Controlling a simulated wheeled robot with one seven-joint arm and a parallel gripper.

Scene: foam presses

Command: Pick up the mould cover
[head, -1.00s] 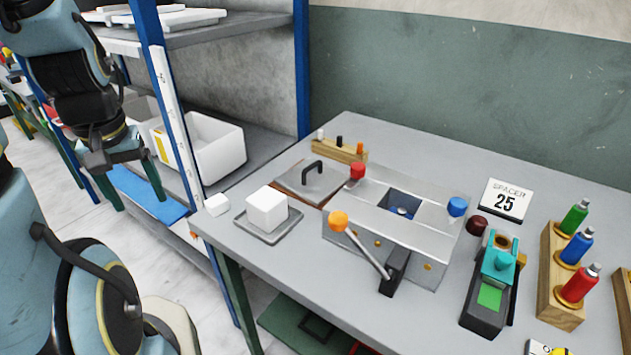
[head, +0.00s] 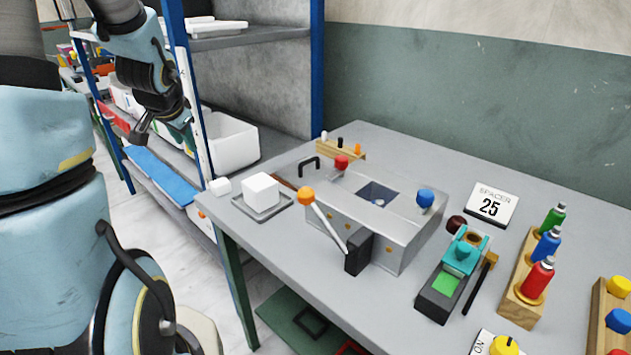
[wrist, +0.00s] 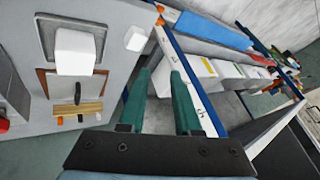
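The mould cover (head: 291,172) looks to be the flat grey plate with a black arched handle (head: 309,161). It lies on the table behind the metal press (head: 405,225), which hides part of it. In the wrist view the cover (wrist: 59,88) is at the left, over a brown-edged base, with its dark handle beside the white block. My gripper (head: 163,128) is up at the left in the head view, in front of the shelf and well away from the cover. In the wrist view its two green fingers (wrist: 160,75) are apart with nothing between them.
A white foam block (head: 261,189) sits on a small tray, with a smaller white block (head: 220,186) beside it. A wooden peg rack (head: 345,148) stands behind the cover. The press lever has an orange knob (head: 306,196). A blue shelf post (head: 317,70) rises behind the table.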

